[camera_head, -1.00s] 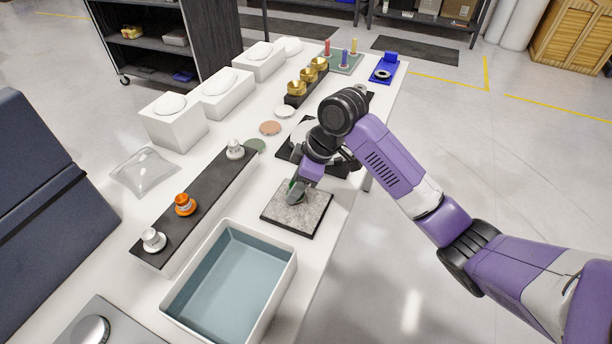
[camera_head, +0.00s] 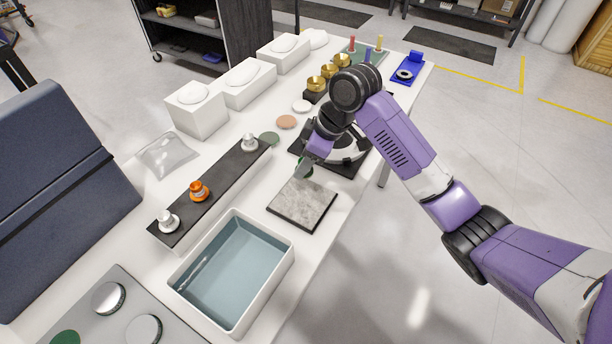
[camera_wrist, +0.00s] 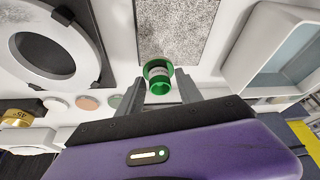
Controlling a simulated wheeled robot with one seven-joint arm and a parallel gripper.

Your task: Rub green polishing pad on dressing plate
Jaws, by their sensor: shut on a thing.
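My gripper (camera_head: 306,168) is shut on a small green round tool, the green polishing pad's holder (camera_wrist: 158,76). In the wrist view it shows as a green ring with a grey band between the two fingers. The pad's underside is hidden. The dressing plate (camera_head: 302,204) is a grey speckled square with a dark edge, lying flat near the table's front edge. It also shows at the top of the wrist view (camera_wrist: 182,28). My gripper is at the plate's far edge; I cannot tell whether the tool touches it.
A white basin with a blue-grey inside (camera_head: 291,262) stands near the plate. A dark rack (camera_head: 222,172) holds orange (camera_head: 199,190) and silver knobbed tools. A ring fixture (camera_head: 350,152) sits just behind my gripper. Loose discs and a grey tray (camera_head: 77,306) lie on the table.

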